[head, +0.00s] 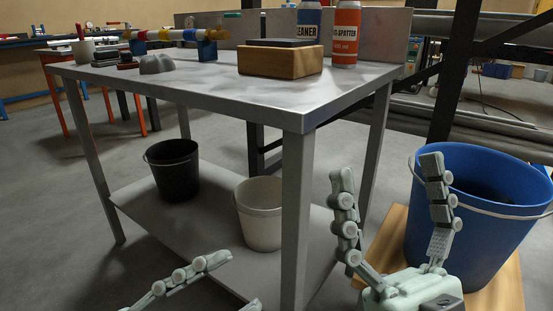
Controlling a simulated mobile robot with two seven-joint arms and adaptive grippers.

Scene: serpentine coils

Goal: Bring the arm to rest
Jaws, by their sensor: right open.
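My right gripper (388,170) is in the lower right of the head view, with its two fingers pointing up and spread wide apart. It is open and nothing is between the fingers. It appears in front of the blue bucket (480,225) and a wooden board (390,245). My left gripper (238,281) is at the bottom edge, left of the middle. One finger shows along most of its length, and only the tip of the other shows. The tips are apart with nothing visible between them. Its base is out of frame.
A metal workbench (220,98) bears a wooden block (280,62), a blue can (308,20), an orange can (345,35) and a striped bar (175,35). Its lower shelf holds a black bucket (173,172) and a white bucket (260,215). Grey floor is clear at left.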

